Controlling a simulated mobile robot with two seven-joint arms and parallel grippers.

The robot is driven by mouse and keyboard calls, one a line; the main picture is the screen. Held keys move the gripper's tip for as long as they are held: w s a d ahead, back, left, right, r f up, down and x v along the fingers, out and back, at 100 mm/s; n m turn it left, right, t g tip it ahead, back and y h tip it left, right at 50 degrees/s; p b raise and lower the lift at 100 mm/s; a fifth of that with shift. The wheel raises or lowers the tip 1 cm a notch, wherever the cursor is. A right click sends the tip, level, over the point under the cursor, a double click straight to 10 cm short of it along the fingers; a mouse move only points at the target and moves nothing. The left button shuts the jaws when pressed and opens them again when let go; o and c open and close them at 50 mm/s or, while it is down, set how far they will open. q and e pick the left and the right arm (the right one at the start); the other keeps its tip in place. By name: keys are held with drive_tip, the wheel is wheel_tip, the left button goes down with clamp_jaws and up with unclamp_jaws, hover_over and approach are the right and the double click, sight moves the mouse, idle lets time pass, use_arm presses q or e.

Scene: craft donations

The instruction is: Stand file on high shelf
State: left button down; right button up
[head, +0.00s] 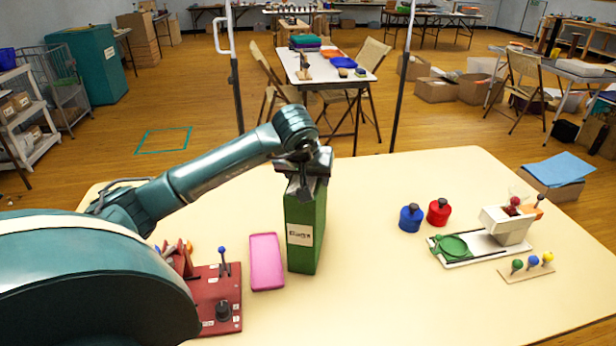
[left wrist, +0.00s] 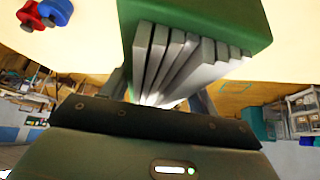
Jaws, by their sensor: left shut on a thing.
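The green file (head: 306,232) is upright over the pale table, with a white label on its front. My left gripper (head: 304,172) is shut on its top end from above. I cannot tell whether the file's bottom touches the table. In the left wrist view the green file (left wrist: 215,22) fills the top middle, with several white sheets inside, between my left gripper's fingers (left wrist: 160,98). No high shelf shows clearly; two dark uprights (head: 236,90) rise past the table's far edge and out of the picture. My right gripper is not in view.
A pink tray (head: 266,262) lies just left of the file. A red board with knobs (head: 217,298) is at the front left. The table (head: 360,290) is clear right of the file.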

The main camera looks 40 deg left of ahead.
use_arm(q)
drive_tip(key=shift+f, duration=0.1)
drive_tip(key=shift+c, duration=2)
unclamp_jaws()
